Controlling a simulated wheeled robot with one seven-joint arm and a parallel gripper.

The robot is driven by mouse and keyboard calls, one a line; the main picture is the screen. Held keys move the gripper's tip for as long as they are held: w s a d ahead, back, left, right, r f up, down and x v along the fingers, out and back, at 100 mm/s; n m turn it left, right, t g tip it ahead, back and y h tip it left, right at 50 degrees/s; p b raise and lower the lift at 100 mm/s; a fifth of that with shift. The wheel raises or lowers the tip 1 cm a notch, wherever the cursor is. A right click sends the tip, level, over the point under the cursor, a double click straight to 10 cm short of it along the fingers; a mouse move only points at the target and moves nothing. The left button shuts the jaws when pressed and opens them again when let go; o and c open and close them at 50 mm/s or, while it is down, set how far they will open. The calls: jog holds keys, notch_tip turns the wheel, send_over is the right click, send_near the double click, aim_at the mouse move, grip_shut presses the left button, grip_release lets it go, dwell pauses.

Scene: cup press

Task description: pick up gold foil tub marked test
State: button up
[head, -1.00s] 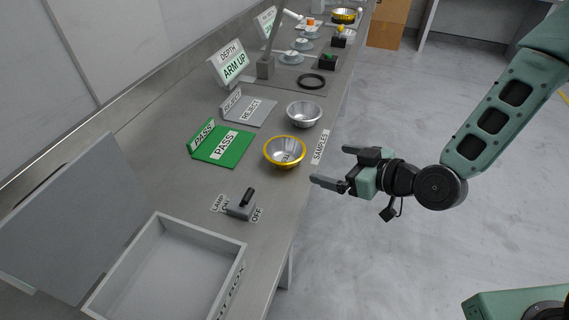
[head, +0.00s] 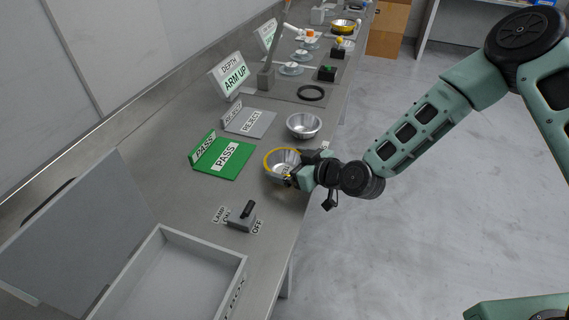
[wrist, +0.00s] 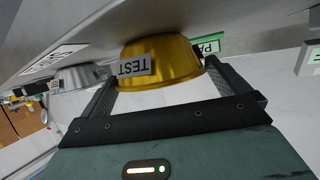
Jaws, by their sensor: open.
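The gold foil tub (head: 275,160) sits on the grey bench in front of the green PASS mat, partly hidden by my gripper in the head view. In the wrist view the gold tub (wrist: 178,66) shows its TEST label and lies between my two fingers. My gripper (head: 293,175) reaches over the bench edge from the right, at the tub's near side. In the wrist view my gripper (wrist: 160,85) is open, with one finger on either side of the tub. I cannot tell whether the fingers touch it.
A silver foil tub (head: 304,125) stands just behind the gold one. The green PASS mat (head: 236,160) and grey REJECT mat (head: 262,128) lie to the left. A lamp switch (head: 242,219) and a grey box (head: 240,268) are nearer.

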jog(key=shift+w+a+f, duration=0.15)
jog(key=shift+w+a, duration=0.05)
jog(key=shift+a, duration=0.05)
jog(key=c, duration=0.9)
